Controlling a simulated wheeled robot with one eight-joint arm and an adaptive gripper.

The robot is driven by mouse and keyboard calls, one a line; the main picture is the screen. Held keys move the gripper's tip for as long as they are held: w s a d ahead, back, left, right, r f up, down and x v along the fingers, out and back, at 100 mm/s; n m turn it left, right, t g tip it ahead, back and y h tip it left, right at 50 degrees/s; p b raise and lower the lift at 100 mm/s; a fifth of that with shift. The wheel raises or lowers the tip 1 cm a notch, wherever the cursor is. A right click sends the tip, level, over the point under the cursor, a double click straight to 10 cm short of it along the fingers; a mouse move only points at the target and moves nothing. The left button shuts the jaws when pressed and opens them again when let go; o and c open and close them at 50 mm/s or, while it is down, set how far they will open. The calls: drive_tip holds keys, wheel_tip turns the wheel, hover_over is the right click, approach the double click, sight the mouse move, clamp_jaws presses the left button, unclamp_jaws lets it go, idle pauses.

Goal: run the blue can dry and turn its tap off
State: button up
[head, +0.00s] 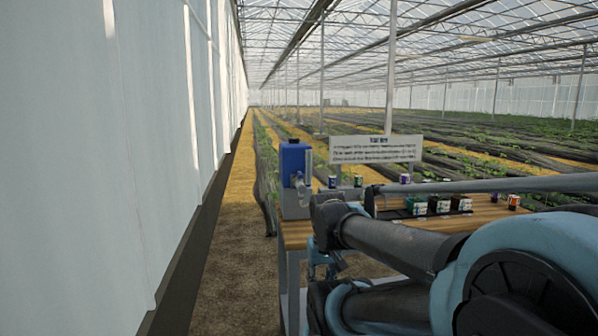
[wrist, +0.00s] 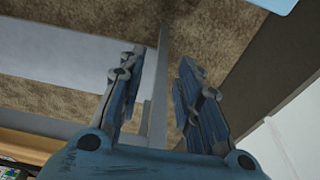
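The blue can (head: 293,163) stands upright on a grey stand at the left end of the wooden bench in the head view. A pale upright tube and grey fitting (head: 306,180) sit at its right side; the tap itself is too small to make out. My gripper (wrist: 158,72) shows in the wrist view with its two fingers apart and nothing between them. It points down at the floor beside a grey bench leg. In the head view the gripper (head: 325,262) hangs low by the bench's front left, below the can, partly hidden by my arm.
The wooden bench (head: 440,217) carries several small dark bottles (head: 440,204) and small jars (head: 513,202). A white sign (head: 376,149) stands behind it. A white wall (head: 100,150) runs along the left, with a bare floor path (head: 235,230) between. My arm covers the lower right.

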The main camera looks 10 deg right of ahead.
wheel_tip(320, 180, up, 3)
wheel_tip(320, 180, up, 39)
drive_tip(key=g, duration=0.2)
hover_over(300, 173)
drive_tip(key=shift+m, duration=0.3)
drive_tip(key=f, duration=1.7)
drive_tip(key=shift+w+f, duration=0.2)
drive_tip(key=shift+f, duration=0.1)
clamp_jaws()
